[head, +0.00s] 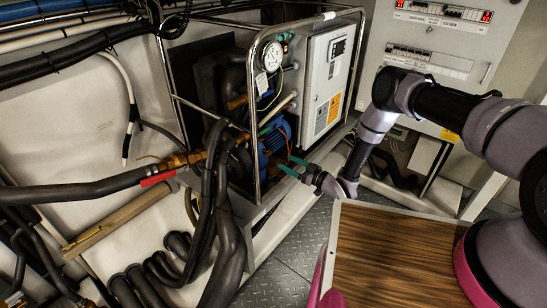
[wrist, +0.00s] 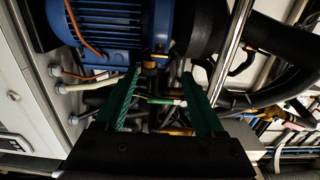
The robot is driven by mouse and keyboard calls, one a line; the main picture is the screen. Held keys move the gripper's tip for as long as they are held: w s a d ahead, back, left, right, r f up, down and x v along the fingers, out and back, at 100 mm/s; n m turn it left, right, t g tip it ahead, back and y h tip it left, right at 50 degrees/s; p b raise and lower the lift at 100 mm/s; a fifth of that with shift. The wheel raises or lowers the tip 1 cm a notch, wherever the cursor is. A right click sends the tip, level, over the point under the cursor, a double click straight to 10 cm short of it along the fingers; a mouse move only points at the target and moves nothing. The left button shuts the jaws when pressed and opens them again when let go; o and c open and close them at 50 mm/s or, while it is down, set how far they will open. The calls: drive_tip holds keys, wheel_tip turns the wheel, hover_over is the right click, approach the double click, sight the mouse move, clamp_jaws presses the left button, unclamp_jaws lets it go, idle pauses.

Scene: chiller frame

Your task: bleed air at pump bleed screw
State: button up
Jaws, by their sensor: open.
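The blue pump motor (head: 276,132) sits low inside the metal frame in the head view. Its finned blue body (wrist: 105,22) fills the upper left of the wrist view. My gripper (head: 285,162) has green fingers and reaches toward the motor's lower right side from outside the frame. In the wrist view my gripper (wrist: 160,73) is open, with nothing held. Brass-coloured fittings and a thin pale-and-green piece (wrist: 163,101) show beyond and between the fingers. I cannot make out the bleed screw for certain among these small dark parts.
A bright frame tube (wrist: 232,48) runs close on the right of my fingers. A white control box (head: 327,75) and a round gauge (head: 273,55) stand above the motor. Black insulated hoses (head: 215,190) crowd the left. A wooden-topped surface (head: 395,255) lies in front.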

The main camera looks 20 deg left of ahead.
sight(270, 153)
drive_tip(key=x, duration=0.8)
drive_tip(key=shift+w, duration=0.1)
drive_tip(key=shift+c, duration=0.3)
clamp_jaws()
